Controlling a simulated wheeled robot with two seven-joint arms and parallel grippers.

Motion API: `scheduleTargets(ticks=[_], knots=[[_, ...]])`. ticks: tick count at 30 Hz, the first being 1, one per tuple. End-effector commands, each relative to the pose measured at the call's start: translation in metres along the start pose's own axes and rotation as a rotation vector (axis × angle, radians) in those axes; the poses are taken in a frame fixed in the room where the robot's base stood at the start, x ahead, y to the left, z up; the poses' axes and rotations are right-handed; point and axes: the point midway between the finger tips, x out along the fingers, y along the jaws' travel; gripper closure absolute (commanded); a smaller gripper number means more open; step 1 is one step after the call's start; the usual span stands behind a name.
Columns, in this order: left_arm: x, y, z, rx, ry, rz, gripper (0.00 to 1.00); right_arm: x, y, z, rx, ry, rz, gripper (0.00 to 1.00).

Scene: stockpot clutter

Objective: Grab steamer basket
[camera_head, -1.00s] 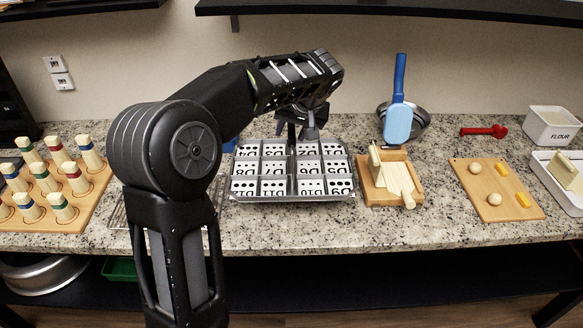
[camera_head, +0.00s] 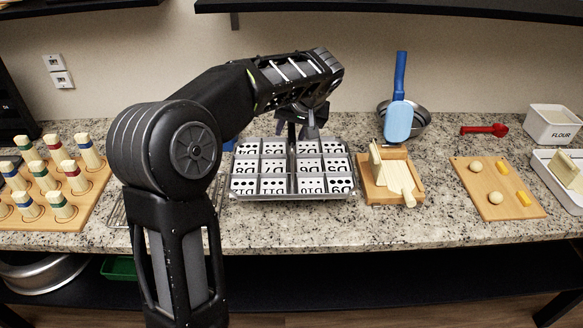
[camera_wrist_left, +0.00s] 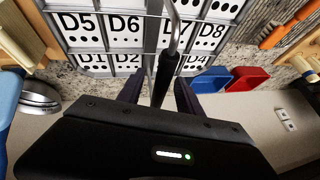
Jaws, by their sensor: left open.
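I cannot make out a steamer basket for certain in either view. My left gripper (camera_head: 308,128) hangs over the back of a grey metal tray (camera_head: 240,198) divided into compartments with labelled cards. It also shows in the left wrist view (camera_wrist_left: 160,92), its fingers open and spread on both sides of a dark handle (camera_wrist_left: 166,72). A bent metal rod (camera_wrist_left: 175,25) runs from that handle over the tray. I cannot tell whether the fingers touch the handle. My right gripper is not in view.
A metal bowl (camera_head: 421,121) with a blue spatula (camera_head: 398,122) is behind a wooden slicer board (camera_head: 378,191). A peg board (camera_head: 72,214) stands left. Red and blue bins (camera_wrist_left: 250,77) show in the wrist view.

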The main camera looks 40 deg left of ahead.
Motion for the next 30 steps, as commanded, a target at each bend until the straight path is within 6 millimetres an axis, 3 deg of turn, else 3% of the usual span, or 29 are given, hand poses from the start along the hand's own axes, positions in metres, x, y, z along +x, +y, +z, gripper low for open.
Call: scheduleTargets(ticks=[10,26,30], knots=[[0.0003,0.0001,0.0001,0.000,0.000,0.000,0.58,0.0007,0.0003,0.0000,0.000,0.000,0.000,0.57],[0.0004,0.0005,0.0003,0.001,0.000,0.001,1.00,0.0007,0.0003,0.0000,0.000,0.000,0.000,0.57],[0.0004,0.0007,0.0004,0.001,0.000,0.001,1.00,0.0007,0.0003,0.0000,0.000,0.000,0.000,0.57]])
